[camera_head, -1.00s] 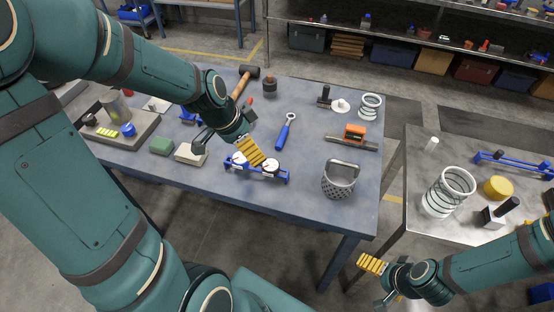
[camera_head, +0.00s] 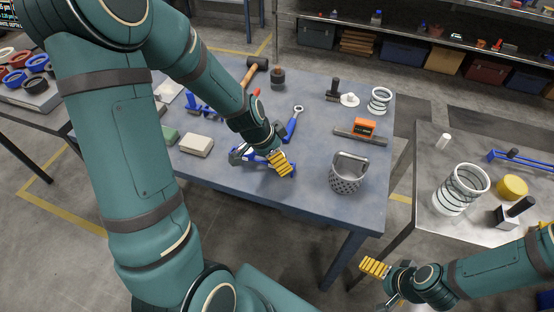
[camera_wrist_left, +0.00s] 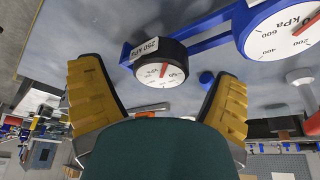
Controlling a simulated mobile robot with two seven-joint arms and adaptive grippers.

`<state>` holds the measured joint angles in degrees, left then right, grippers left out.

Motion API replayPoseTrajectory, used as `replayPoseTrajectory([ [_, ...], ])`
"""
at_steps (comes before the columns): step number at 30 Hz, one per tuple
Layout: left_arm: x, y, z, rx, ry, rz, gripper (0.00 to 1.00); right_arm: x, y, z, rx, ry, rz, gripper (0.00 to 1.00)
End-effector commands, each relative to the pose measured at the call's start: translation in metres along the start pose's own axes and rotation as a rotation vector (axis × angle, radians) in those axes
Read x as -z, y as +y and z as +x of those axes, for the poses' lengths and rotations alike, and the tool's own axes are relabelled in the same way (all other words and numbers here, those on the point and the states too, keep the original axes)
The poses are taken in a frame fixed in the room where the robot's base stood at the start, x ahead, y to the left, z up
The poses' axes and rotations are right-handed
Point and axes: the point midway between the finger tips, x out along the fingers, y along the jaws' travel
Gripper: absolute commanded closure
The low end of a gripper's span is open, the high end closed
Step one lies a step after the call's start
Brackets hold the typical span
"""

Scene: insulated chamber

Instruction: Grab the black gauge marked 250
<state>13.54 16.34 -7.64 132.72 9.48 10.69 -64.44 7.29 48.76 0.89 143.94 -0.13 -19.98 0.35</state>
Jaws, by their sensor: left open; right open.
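The black gauge (camera_wrist_left: 157,64) has a "250 kPa" label on its rim and a white dial with a red needle. In the left wrist view it sits between the two yellow fingers of my left gripper (camera_wrist_left: 158,75), with visible space on both sides. It is attached to or resting against a blue stand (camera_wrist_left: 205,35). In the head view my left gripper (camera_head: 266,159) covers the gauge, and only part of the stand shows. My right gripper (camera_head: 378,278) is open and empty in front of the metal table.
A second white gauge (camera_wrist_left: 285,30) is beside the black one on the stand. A grey perforated basket (camera_head: 346,180) stands to the right of my left gripper. A blue-handled wrench (camera_head: 292,126) lies behind it, and a beige block (camera_head: 197,145) lies to its left.

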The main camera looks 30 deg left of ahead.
Motion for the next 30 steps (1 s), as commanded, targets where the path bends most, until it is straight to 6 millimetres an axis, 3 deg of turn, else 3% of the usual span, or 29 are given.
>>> replayPoseTrajectory([
  [3,-0.001,0.0,0.013,0.0,-0.001,0.0,0.1,-0.001,0.002,0.004,0.0,-0.001,-0.001,0.0],
  [11,-0.001,-0.001,0.014,0.002,0.0,0.0,0.1,-0.001,0.001,0.004,0.0,-0.002,-0.001,0.0],
  [12,-0.001,-0.001,0.014,0.002,0.0,0.0,0.15,-0.001,0.001,0.004,0.0,-0.001,-0.001,0.0],
  [14,-0.001,0.0,0.014,0.001,0.0,0.0,0.36,-0.001,0.001,0.004,0.0,-0.001,-0.001,0.0],
  [18,-0.001,0.0,0.014,0.001,0.0,0.0,0.85,-0.001,0.001,0.004,0.0,-0.001,-0.001,0.0],
  [26,0.0,0.0,0.013,0.002,0.0,0.0,0.87,-0.001,0.001,0.004,0.0,-0.001,-0.001,0.0],
  [30,0.004,-0.001,0.003,0.003,0.002,0.0,0.87,0.0,0.0,-0.001,0.0,0.0,0.0,0.0],
])
